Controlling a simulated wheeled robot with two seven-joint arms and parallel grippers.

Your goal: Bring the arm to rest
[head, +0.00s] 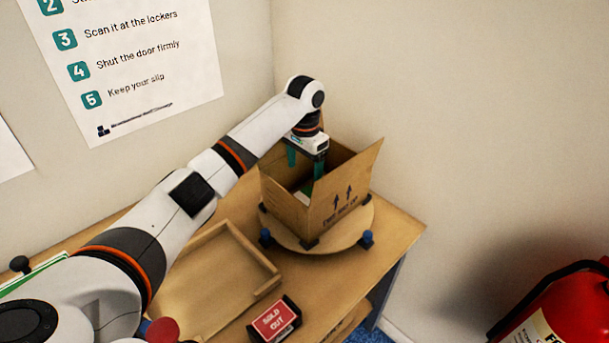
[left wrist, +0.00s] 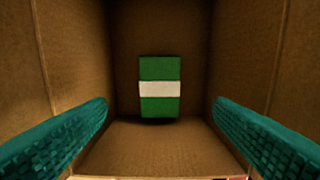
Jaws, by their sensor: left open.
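My left arm reaches in from the left in the head view. Its gripper (head: 304,163) points down into the open top of a cardboard carton (head: 338,203). The carton stands upright on a round wooden turntable (head: 362,226), with flaps raised. In the left wrist view the two teal fingers of the left gripper (left wrist: 160,130) are wide apart with nothing between them. Beyond them a green block with a white band (left wrist: 160,89) lies inside the carton, apart from the fingers. The right gripper is not in view.
A shallow wooden tray (head: 268,272) lies on the table left of the turntable. A red fire extinguisher (head: 565,310) is at the lower right. Walls rise behind the table, with a poster (head: 135,65).

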